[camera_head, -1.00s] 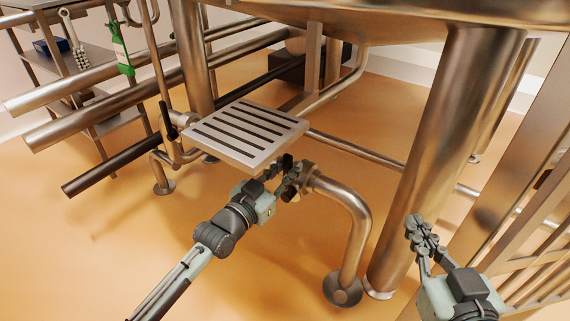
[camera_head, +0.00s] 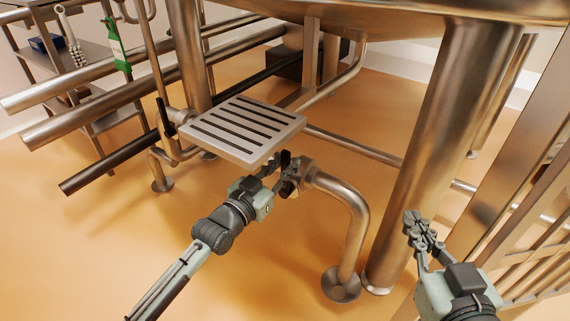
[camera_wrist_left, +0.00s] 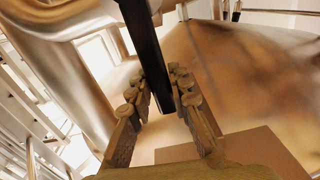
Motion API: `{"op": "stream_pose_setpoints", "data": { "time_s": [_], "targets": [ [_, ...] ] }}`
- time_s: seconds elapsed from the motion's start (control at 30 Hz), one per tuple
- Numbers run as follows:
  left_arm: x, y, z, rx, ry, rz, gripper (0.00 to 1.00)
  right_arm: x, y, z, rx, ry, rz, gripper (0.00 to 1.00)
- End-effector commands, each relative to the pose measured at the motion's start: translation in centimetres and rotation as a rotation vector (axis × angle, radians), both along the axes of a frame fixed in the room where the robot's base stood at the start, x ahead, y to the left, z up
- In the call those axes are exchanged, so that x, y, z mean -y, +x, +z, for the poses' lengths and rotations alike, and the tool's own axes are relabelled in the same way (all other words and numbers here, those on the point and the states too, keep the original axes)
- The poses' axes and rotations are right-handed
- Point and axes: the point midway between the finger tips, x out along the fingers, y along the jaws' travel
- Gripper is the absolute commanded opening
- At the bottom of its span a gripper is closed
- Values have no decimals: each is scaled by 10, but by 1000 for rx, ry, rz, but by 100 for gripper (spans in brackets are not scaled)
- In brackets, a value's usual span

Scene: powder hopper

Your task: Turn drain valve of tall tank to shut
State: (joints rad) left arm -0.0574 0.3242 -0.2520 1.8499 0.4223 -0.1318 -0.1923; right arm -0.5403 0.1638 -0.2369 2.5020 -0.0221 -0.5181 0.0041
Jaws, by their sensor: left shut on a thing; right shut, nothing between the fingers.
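The drain valve (camera_head: 305,172) sits at the top of a bent metal pipe (camera_head: 357,220) under the large tank (camera_head: 400,12). Its dark lever handle (camera_head: 285,159) stands up beside the valve body, partly hidden by my fingers. My left gripper (camera_head: 281,178) reaches in from the lower left and is shut on this handle. In the left wrist view the black handle (camera_wrist_left: 147,45) runs between the fingertips of the left gripper (camera_wrist_left: 160,95). My right gripper (camera_head: 415,225) is shut and empty at the lower right, apart from the valve.
A slotted metal step (camera_head: 243,128) lies just above and left of my left gripper. A thick metal leg (camera_head: 435,150) stands between the valve and the metal railing (camera_head: 520,190) at the right. Long pipes (camera_head: 110,110) cross the left. Orange floor is clear at the lower middle.

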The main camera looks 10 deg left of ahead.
Motion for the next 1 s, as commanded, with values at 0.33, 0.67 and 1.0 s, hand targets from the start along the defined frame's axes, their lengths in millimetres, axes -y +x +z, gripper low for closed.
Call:
{"op": "stream_pose_setpoints", "data": {
  "time_s": [0.33, 0.67, 1.0],
  "targets": [
    [9, -3, 1, 2, -3, -14, 40, 1, 0, 0, 0, -1, -1, 0],
    [6, -2, 0, 0, -1, -10, 40, 1, 1, -1, -2, -3, -3, 0],
    [-11, -49, -2, -4, 1, -11, 40, 1, 1, -1, -2, -2, -2, 0]
  ]
}}
